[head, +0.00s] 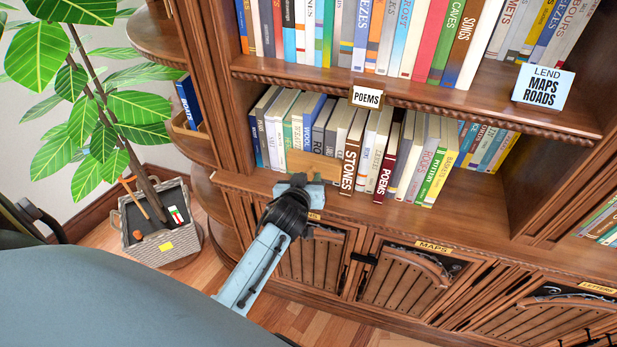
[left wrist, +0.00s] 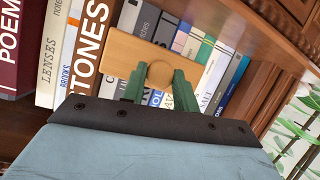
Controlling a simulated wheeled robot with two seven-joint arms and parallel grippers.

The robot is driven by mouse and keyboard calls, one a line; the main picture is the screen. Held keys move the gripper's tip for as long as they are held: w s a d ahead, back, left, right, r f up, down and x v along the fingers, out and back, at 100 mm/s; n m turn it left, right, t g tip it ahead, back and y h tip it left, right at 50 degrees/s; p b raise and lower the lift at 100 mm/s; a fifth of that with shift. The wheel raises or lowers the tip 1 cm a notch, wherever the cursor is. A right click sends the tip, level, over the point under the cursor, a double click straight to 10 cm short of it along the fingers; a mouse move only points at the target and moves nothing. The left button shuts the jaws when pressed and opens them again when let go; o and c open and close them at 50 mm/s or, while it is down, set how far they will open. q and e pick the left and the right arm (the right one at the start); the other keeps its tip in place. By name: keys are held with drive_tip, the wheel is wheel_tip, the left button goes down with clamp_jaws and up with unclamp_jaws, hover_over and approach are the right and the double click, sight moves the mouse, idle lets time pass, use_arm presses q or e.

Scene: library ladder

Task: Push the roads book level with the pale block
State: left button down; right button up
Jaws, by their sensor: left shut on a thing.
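A pale wooden block (head: 314,164) with a round knob lies flat against or just in front of spines on the middle shelf, left of the STONES book (head: 350,165). In the left wrist view, the green fingers of my left gripper (left wrist: 160,82) are shut on the knob of this block (left wrist: 125,57). The same gripper (head: 298,186) shows from behind in the head view, at the shelf edge. I cannot read the title ROADS on any spine; the block and fingers hide several spines behind them. A blue book (head: 309,118) stands partly behind the block. My right gripper is not seen.
The STONES and dark red POEMS (head: 386,172) books stand right of the block. A LEND MAPS ROADS card (head: 543,86) hangs at the upper right. The upper shelf edge (head: 420,98) is above the row. Bare shelf (head: 475,195) lies at right. A potted plant (head: 155,222) stands left.

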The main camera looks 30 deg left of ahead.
use_arm(q)
drive_tip(key=s+d+p, duration=0.1)
drive_tip(key=s+p, duration=0.1)
drive_tip(key=s, duration=0.4)
drive_tip(key=shift+s+d, duration=0.15)
drive_tip(key=shift+d, duration=0.1)
drive_tip(key=shift+a, duration=0.1)
